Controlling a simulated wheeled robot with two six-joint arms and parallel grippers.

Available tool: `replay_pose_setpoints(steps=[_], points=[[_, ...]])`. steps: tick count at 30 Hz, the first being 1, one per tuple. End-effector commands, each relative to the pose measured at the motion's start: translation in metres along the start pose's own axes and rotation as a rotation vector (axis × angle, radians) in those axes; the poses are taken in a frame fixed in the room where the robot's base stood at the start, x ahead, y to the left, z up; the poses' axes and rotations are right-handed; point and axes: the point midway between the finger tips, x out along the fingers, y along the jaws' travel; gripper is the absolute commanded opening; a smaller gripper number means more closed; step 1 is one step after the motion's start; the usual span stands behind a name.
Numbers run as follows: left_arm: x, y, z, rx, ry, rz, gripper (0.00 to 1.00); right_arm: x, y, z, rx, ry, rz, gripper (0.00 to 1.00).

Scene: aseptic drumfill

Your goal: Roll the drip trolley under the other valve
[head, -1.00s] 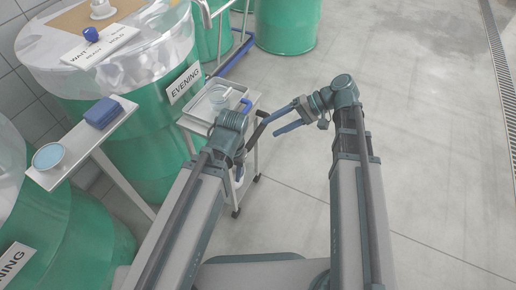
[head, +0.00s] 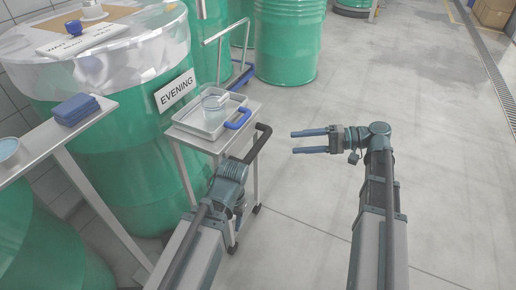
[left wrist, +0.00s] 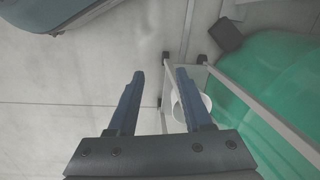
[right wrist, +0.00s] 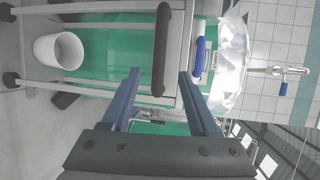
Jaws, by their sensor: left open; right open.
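The drip trolley (head: 262,108) is a pale wheeled cart in front of the green drum labelled EVENING (head: 108,140).
Behind the trolley are a hand cart (head: 238,78) and more green drums (head: 285,48). The floor at right is clear up to a drain grate (head: 490,62).

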Motion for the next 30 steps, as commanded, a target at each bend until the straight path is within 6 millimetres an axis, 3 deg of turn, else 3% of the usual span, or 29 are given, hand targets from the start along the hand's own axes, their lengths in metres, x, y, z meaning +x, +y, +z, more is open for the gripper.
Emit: replay_pose_setpoints(steps=[16, 22, 30], points=[[0.02, 0.002, -0.001, -0.004, 0.0, 0.0, 0.5, 0.103, 0.002, 0.001, 0.0, -0.003, 0.001, 0.61], [0.023, 0.002, -0.001, -0.004, 0.001, 0.0, 0.5, 0.123, 0.001, 0.0, 0.0, -0.001, 0.001, 0.61], [0.024, 0.002, -0.001, -0.003, 0.001, 0.0, 0.5, 0.13, 0.001, 0.0, 0.0, 0.0, 0.001, 0.61]])
